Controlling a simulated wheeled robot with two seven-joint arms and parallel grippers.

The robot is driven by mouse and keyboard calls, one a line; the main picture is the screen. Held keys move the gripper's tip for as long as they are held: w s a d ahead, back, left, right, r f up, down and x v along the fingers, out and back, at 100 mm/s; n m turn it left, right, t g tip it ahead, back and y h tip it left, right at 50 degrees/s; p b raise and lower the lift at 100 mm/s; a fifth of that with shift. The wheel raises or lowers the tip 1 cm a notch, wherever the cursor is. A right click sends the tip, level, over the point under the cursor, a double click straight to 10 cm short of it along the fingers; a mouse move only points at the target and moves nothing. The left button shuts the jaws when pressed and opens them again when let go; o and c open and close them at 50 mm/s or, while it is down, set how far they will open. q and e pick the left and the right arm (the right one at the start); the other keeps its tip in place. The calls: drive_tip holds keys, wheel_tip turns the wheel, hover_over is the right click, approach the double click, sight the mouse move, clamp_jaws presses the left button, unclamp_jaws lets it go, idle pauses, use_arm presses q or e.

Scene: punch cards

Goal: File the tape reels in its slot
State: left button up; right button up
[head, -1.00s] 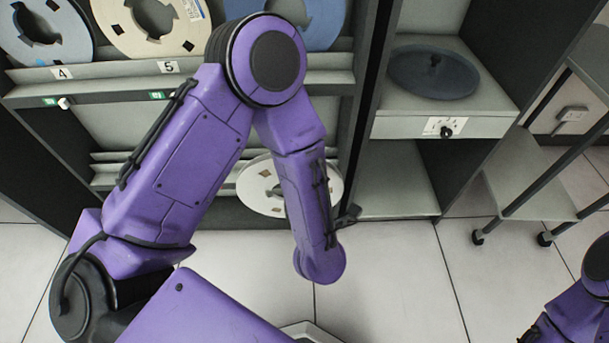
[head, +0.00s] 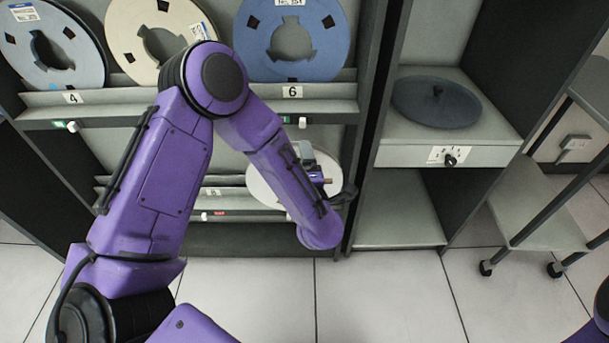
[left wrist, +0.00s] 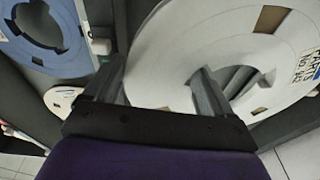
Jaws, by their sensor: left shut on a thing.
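A white tape reel (head: 262,186) is at the lower shelf of the rack in the head view, partly hidden by my left arm. It fills much of the left wrist view (left wrist: 165,55), with a printed label at its right edge. My left gripper (left wrist: 158,90) is shut on this reel, with one finger in front of its face. In the head view the gripper (head: 308,165) is mostly behind my forearm. A blue reel (head: 250,45) stands above label 6, and a cream reel (head: 125,30) and a pale blue-grey reel (head: 30,65) stand to its left.
The upper shelf ledge (head: 200,105) has number labels and small lights, green under slots 4 and 6. A red light (head: 219,213) shows on the lower ledge. A dark round disc (head: 437,105) lies on the cabinet at right. A wheeled cart (head: 540,205) stands farther right. The front floor is clear.

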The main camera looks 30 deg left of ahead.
use_arm(q)
drive_tip(key=w+d+b+x, duration=0.1)
drive_tip(key=b+x, duration=0.1)
drive_tip(key=x, duration=1.1)
drive_tip(key=shift+w+d+r, duration=0.15)
drive_tip(key=shift+w+r, duration=0.2)
drive_tip(key=shift+w, duration=0.05)
